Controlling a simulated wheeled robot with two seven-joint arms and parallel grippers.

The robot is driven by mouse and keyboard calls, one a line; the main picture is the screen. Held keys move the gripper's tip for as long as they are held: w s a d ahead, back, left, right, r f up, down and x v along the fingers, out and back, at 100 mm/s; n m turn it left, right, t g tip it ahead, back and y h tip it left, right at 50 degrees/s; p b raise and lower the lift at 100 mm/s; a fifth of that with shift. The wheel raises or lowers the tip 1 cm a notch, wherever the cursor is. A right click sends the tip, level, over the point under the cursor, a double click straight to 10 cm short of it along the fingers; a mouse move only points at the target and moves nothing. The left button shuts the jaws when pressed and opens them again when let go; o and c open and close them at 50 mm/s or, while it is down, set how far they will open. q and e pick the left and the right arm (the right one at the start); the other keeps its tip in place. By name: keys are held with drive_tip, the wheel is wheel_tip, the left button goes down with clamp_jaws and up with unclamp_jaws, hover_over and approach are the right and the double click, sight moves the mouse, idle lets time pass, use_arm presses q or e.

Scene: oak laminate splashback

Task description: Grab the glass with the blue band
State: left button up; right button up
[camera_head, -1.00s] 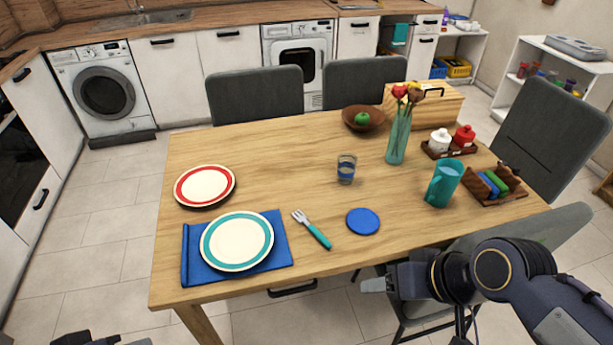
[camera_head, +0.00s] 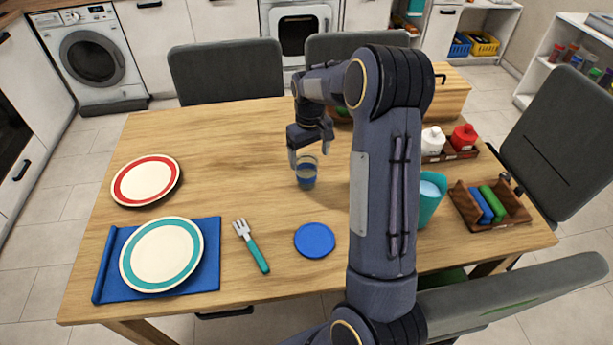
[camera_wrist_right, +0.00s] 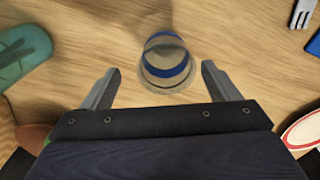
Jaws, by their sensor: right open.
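The clear glass with the blue band (camera_head: 306,180) stands upright on the wooden table, near its middle. My right gripper (camera_head: 311,157) is open just above and behind it, reaching over the table. In the right wrist view the glass (camera_wrist_right: 167,62) appears centred between the two open fingertips (camera_wrist_right: 161,70), with a gap on each side. I cannot tell whether the fingers are down at the glass's height. My left gripper is not in view.
A blue coaster (camera_head: 314,240) and a fork (camera_head: 252,246) lie in front of the glass. Two plates stand at left, one on a blue mat (camera_head: 210,272). A teal pitcher (camera_head: 430,197) and a wooden caddy (camera_head: 512,211) stand at right. My arm hides part of the table.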

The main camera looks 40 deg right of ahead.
sight(307, 171)
drive_tip(key=f, duration=0.5)
drive_tip(key=f+p, duration=0.1)
drive_tip(key=f, duration=0.1)
drive_tip(key=shift+w+a+f, duration=0.15)
drive_tip(key=shift+w+a, duration=0.05)
drive_tip(key=shift+a, duration=0.1)
drive_tip(key=c, duration=1.2)
drive_tip(key=shift+o, duration=0.2)
